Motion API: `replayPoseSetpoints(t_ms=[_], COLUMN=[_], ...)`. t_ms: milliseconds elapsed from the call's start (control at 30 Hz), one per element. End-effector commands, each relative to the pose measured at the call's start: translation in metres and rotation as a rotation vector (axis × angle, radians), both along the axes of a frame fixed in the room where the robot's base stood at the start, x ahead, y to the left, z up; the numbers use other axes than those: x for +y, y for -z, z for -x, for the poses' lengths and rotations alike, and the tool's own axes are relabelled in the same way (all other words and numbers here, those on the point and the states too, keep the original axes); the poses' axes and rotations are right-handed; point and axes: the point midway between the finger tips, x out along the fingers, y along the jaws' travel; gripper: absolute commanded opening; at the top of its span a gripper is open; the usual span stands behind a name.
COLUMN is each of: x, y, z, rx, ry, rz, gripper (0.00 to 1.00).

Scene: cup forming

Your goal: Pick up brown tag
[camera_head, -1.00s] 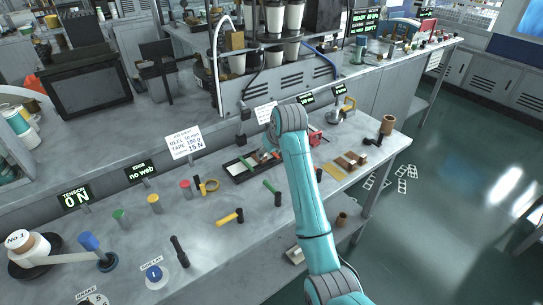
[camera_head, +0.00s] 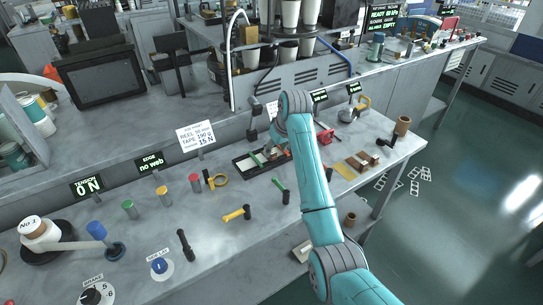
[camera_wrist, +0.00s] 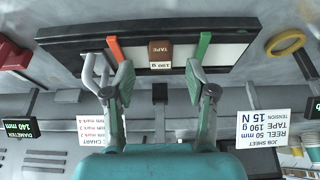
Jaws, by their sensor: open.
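The brown tag (camera_wrist: 160,50) lies on a dark-rimmed tray (camera_wrist: 75,54) in the wrist view. It is a small brown block lettered TAPE, with a white 190 g label at its edge. An orange stick (camera_wrist: 115,48) lies to its left and a green stick (camera_wrist: 203,46) to its right. My gripper (camera_wrist: 157,76) is open and empty, its fingers spread to either side of the tag in the picture and apart from it. The tray (camera_head: 236,161) also shows in the head view, where my arm partly covers it and I cannot make out the tag.
A yellow tape ring (camera_head: 217,181), a yellow-handled tool (camera_head: 237,214) and a green-handled tool (camera_head: 280,188) lie near the tray. A job sheet sign (camera_wrist: 264,127) and a chart sign (camera_wrist: 91,130) stand close by. Brown pieces (camera_head: 362,160) lie to the right of my arm.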

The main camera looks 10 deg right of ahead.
Motion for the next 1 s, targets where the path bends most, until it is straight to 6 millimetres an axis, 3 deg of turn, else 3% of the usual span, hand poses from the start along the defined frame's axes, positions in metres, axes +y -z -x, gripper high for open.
replayPoseSetpoints(t_ms=[233, 533, 567, 767, 1000], x=[0.005, 0.005, 0.005, 0.005, 0.005], y=[0.029, 0.034, 0.034, 0.034, 0.034], z=[-0.014, -0.017, -0.017, -0.016, -0.016], rx=[0.001, -0.001, -0.001, -0.001, 0.0], ry=[0.0, 0.0, 0.0, 0.0, 0.0], rz=[0.0, 0.001, 0.001, 0.0, 0.0], gripper=[0.56, 0.56, 0.54, 0.04, 0.0])
